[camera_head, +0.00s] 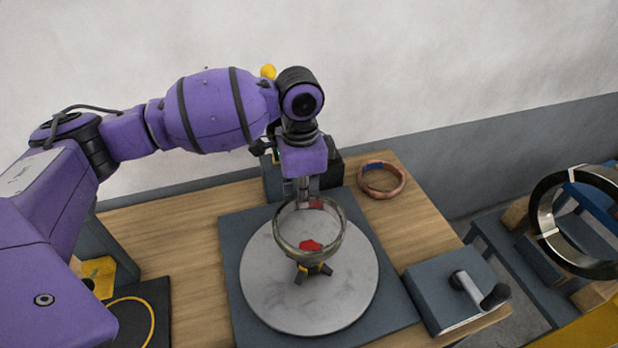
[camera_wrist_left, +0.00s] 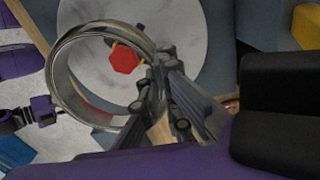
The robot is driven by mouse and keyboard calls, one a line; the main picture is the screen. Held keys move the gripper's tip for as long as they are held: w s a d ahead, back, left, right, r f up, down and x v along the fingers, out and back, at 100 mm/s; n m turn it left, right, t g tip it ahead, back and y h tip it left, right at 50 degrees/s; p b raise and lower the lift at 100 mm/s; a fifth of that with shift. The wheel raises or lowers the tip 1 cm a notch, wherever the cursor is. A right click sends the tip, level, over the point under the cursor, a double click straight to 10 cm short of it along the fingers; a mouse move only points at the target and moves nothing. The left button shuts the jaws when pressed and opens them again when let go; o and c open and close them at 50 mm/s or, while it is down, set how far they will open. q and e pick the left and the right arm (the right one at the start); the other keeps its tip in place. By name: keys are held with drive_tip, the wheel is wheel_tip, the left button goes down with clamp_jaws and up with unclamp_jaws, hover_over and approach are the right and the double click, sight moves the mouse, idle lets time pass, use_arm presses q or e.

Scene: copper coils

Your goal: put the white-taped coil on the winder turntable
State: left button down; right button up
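My left gripper (camera_head: 304,190) is shut on the rim of a grey metallic coil (camera_head: 281,238), holding it tilted above the winder turntable (camera_head: 260,285). The held coil also shows in the left wrist view (camera_wrist_left: 62,92), beside the fingers (camera_wrist_left: 165,75). No white tape is discernible on it; a reddish patch shows inside, tape or reflection I cannot tell. The turntable is a pale grey disc with a dark hub and red knob (camera_head: 311,246), seen through the coil. My right gripper is not seen.
A copper coil (camera_head: 395,188) with blue tape lies at the back right of the wooden table (camera_head: 185,235). A crank box (camera_head: 445,295) stands right of the turntable. A dark ring with pale bands (camera_head: 544,222) is at the far right. A black mat (camera_head: 155,300) lies left.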

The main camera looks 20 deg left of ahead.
sight(303, 229)
use_arm(q)
drive_tip(key=f+b, duration=0.3)
drive_tip(key=f, duration=0.5)
drive_tip(key=shift+s, duration=0.2)
wheel_tip(303, 229, down, 2)
drive_tip(key=shift+f, duration=0.75)
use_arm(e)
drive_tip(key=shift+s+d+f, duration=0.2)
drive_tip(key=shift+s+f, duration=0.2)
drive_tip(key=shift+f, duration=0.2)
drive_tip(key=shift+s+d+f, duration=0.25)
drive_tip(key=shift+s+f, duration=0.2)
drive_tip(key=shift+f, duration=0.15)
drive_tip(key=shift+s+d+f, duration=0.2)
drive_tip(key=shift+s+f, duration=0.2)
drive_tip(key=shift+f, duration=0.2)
use_arm(q)
drive_tip(key=c, duration=1.9)
unclamp_jaws()
drive_tip(key=shift+o, duration=0.2)
